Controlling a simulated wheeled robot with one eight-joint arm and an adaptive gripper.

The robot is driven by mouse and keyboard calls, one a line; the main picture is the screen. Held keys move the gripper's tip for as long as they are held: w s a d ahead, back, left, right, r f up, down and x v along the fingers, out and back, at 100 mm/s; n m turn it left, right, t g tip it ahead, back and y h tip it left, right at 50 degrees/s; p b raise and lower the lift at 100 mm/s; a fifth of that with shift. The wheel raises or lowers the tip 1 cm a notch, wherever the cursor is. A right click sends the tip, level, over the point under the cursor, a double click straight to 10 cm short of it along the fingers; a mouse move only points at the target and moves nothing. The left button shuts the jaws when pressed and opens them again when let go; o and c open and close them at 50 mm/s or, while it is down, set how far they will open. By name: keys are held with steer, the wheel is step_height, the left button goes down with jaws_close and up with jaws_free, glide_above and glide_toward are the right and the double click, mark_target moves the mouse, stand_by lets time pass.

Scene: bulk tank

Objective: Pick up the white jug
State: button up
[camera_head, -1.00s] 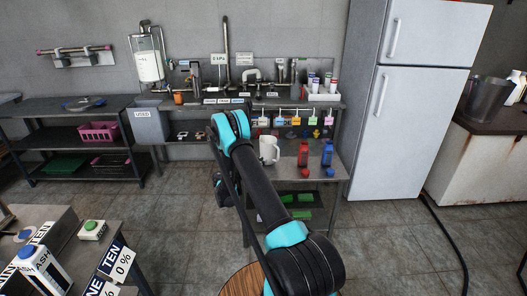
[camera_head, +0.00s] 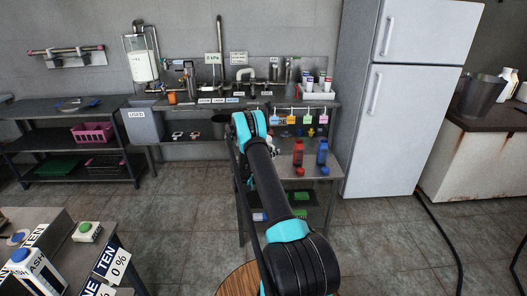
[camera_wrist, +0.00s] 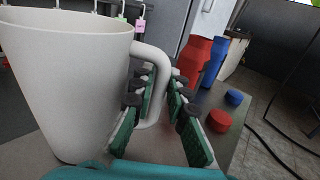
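The white jug (camera_wrist: 65,80) fills the left of the wrist view, upright, with its handle on the right side. My gripper (camera_wrist: 160,105) is open, with one green-padded finger on each side of the handle. The left finger lies between the jug's body and the handle, the right finger outside the handle. I cannot tell whether either pad touches it.
A red bottle (camera_head: 298,153) and a blue bottle (camera_head: 322,153) stand on the bench right of my arm, with a red cap (camera_wrist: 219,121) and a blue cap (camera_wrist: 234,97) in front. Hanging coloured tags (camera_head: 300,119) and a pipe rack are behind. A fridge (camera_head: 400,120) stands right.

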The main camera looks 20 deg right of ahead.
steer(key=x, duration=0.3)
steer(key=shift+w+d, duration=0.1)
steer(key=shift+d, duration=0.1)
jaws_close()
steer(key=shift+r, duration=0.1)
stand_by(0.4)
